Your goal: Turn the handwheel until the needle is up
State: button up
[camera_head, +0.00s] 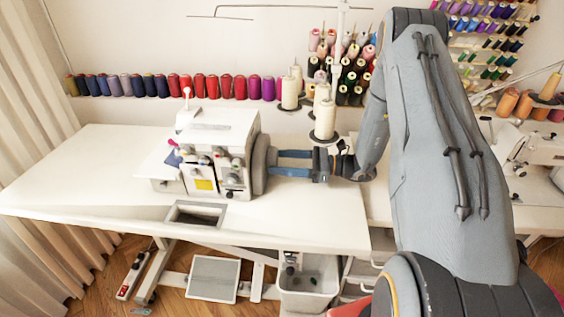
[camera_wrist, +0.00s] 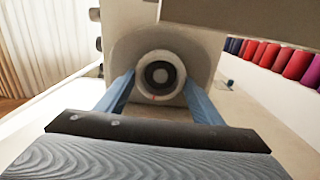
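The white overlock sewing machine (camera_head: 215,135) stands on the white table. The handwheel on its right side shows in the wrist view as a pale ring with a dark centre (camera_wrist: 160,75) and a small red mark at its lower edge. A larger grey round part surrounds it. My gripper (camera_head: 275,162) reaches in from the right, level with the wheel. Its two blue fingers, also in the wrist view (camera_wrist: 160,92), lie on either side of the ring, their tips at its edges. I cannot tell whether they press on it. The needle cannot be made out.
Thread cones (camera_head: 325,120) stand close behind my gripper. A row of coloured spools (camera_head: 210,87) lines the wall. The table (camera_head: 90,185) is clear at the left and at the front right. A pedal (camera_head: 213,278) and a grey bin (camera_head: 310,285) are below.

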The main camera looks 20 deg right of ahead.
jog(key=shift+c, duration=1.4)
jog(key=shift+m, duration=0.3)
jog(key=m, duration=0.3)
jog(key=shift+m+b, duration=0.3)
jog(key=shift+b, duration=0.05)
jog(key=m, duration=0.6)
jog(key=shift+s+r, duration=0.1)
jog(key=shift+s, duration=0.05)
jog(key=shift+m, duration=0.3)
jog(key=o, duration=1)
jog(key=shift+o, duration=0.2)
